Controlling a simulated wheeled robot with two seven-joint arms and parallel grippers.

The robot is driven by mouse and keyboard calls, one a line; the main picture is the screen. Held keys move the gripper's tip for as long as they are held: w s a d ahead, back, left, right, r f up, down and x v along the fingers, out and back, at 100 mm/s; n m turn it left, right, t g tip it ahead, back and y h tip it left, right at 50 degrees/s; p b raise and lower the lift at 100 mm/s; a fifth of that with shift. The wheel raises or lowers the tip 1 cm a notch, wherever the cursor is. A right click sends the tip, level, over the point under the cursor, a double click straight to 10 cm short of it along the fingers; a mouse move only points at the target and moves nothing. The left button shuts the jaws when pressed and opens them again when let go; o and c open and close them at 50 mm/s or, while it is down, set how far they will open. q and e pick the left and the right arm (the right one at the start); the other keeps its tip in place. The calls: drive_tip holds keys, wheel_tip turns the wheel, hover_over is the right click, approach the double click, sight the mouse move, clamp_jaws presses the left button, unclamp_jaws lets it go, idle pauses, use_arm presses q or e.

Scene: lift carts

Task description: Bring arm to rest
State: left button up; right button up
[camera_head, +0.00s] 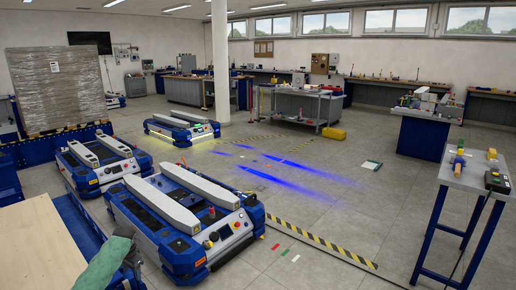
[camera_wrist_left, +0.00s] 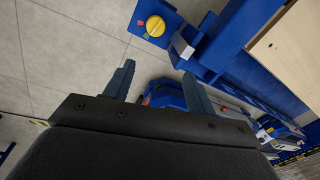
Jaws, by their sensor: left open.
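My left gripper (camera_wrist_left: 158,82) shows in the left wrist view with its two dark fingers spread apart and nothing between them. The floor and part of a blue lift cart (camera_wrist_left: 165,93) lie beyond the fingers. In the head view, only a small part of what appears to be my left arm shows at the bottom left, beside a wooden panel (camera_head: 38,245). My right gripper is in neither view.
A blue lift cart (camera_head: 160,222) with pale forks stands nearest, with others behind. A blue control box with a yellow knob (camera_wrist_left: 155,26) is near the left fingers. A blue-legged table (camera_head: 465,172) stands right.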

use_arm(q)
drive_tip(key=w+d+r+t, duration=0.2)
drive_tip(key=d+r+t, duration=0.1)
drive_tip(key=d+r, duration=0.85)
drive_tip(key=s+d+r+t, duration=0.3)
drive_tip(key=s+d+r, duration=0.2)
drive_tip(key=s+d, duration=0.85)
drive_tip(key=s+d+f+h, duration=0.1)
drive_tip(key=s+d, duration=0.2)
drive_tip(key=s, duration=0.5)
drive_tip(key=s+d+f+n, duration=0.1)
drive_tip(key=s+d+f, duration=0.15)
drive_tip(key=s, duration=0.55)
drive_tip(key=s+d+h, duration=0.1)
drive_tip(key=s+d, duration=0.2)
drive_tip(key=s, duration=0.4)
drive_tip(key=s+d+f+g, duration=0.1)
drive_tip(key=s+f, duration=0.3)
drive_tip(key=s, duration=0.3)
drive_tip(key=s+d+f+n+g, duration=0.1)
drive_tip(key=s+f, duration=0.3)
drive_tip(key=s, duration=0.4)
drive_tip(key=s+d+f+g+h, duration=0.1)
drive_tip(key=s+f+g, duration=0.2)
drive_tip(key=s, duration=0.4)
drive_tip(key=shift+s+d+f+n, duration=0.25)
drive_tip(key=shift+s+f+n, duration=0.05)
drive_tip(key=shift+f, duration=0.4)
